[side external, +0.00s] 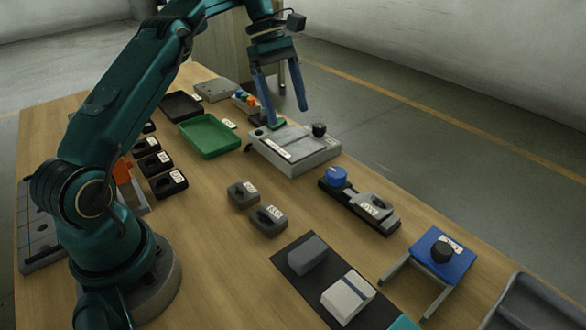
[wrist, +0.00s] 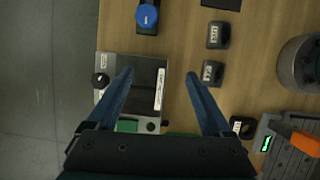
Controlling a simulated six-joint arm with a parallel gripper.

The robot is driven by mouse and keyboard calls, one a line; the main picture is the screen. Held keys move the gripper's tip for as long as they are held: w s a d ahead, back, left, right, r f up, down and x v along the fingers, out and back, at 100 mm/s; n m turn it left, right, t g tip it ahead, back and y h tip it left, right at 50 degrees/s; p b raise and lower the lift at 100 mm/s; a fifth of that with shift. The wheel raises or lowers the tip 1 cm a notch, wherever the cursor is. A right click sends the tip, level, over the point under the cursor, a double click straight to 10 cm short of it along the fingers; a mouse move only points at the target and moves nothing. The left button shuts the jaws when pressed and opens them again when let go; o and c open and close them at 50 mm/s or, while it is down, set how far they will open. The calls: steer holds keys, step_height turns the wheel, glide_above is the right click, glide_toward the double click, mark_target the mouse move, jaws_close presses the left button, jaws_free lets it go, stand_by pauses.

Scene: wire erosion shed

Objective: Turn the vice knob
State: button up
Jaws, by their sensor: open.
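A blue knob (side external: 336,176) sits at the far end of a dark, low fixture (side external: 362,204) that looks like a vice, with a grey labelled block on it. In the wrist view the blue knob (wrist: 147,16) is at the top, with a pale line across it. My gripper (side external: 288,115) is open and empty, pointing down above a grey box (side external: 306,160), apart from the blue knob. In the wrist view my gripper (wrist: 160,74) has its blue fingers spread wide, left one over the box, right one over bare table. The vice label is too small to read.
The grey box carries a black knob (side external: 319,129) and a green pad. A green tray (side external: 208,136), black tray (side external: 181,107) and several small labelled blocks stand around. A blue stand with a black knob (side external: 442,251) is at the near right. Bare table lies between the blocks and vice.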

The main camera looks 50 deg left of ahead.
steer(key=w+d+f+n+t, duration=0.1)
steer(key=w+d+f+n, duration=0.1)
steer(key=w+d+f, duration=0.1)
steer(key=shift+f, duration=0.2)
glide_above(336, 171)
steer(key=a, duration=0.3)
step_height(336, 171, down, 2)
steer(key=x, duration=0.3)
steer(key=s+x, duration=0.1)
steer(key=x, duration=0.1)
steer(key=shift+w+d+f, duration=0.1)
steer(key=shift+d+f, duration=0.15)
steer(key=shift+w+r+m+g, duration=0.15)
steer(key=shift+m+g, duration=0.3)
steer(key=shift+m, duration=0.35)
steer(key=shift+w+f+m+g, duration=0.1)
steer(key=shift+m+g, duration=0.35)
steer(key=shift+m, duration=0.35)
steer(key=shift+s+m, duration=0.1)
steer(key=shift+m, duration=0.3)
steer(key=shift+r+n, duration=0.1)
steer(key=shift+n, duration=0.4)
